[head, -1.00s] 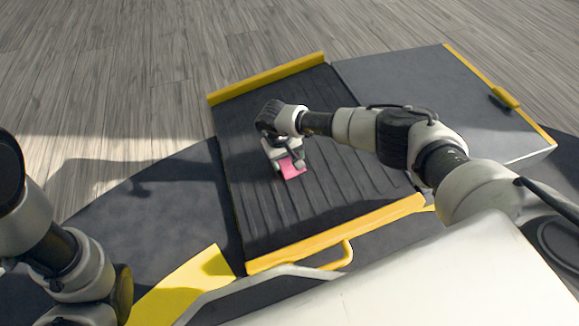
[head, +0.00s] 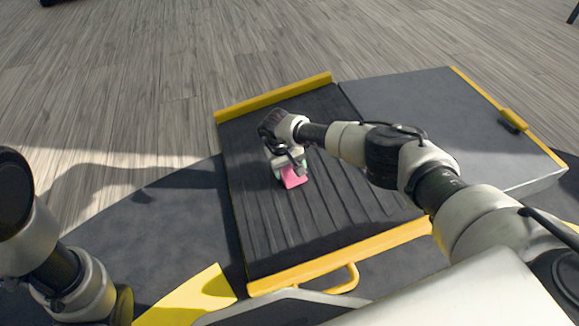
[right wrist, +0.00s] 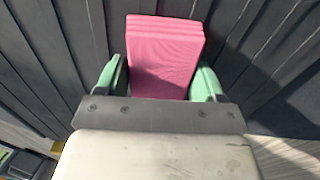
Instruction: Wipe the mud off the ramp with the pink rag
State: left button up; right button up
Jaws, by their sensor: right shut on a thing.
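The black ribbed ramp (head: 340,205) has yellow bars along its far and near edges. My right gripper (head: 287,170) is over the middle of the ramp, shut on the folded pink rag (head: 293,177). In the right wrist view the rag (right wrist: 165,55) sits between the green fingers of the gripper (right wrist: 165,82), with dark ribs behind it. I cannot tell whether the rag touches the surface. No mud stands out on the visible ramp; the arm and gripper hide part of it. Of my left arm only links show at the left; its gripper is out of view.
A flat grey platform (head: 430,100) with a yellow edge adjoins the ramp on the right. A yellow handle (head: 345,281) projects from the ramp's near bar. A dark mat (head: 150,235) lies left of the ramp. The wooden floor (head: 130,80) beyond is mostly clear.

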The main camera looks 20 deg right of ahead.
jog(key=p+v, duration=0.3)
jog(key=v, duration=0.2)
jog(key=shift+r+p, duration=0.15)
jog(key=shift+p, duration=0.15)
jog(key=shift+a+r, duration=0.15)
jog(key=shift+r, duration=0.1)
jog(key=shift+p+v, duration=1)
jog(key=shift+v, duration=0.55)
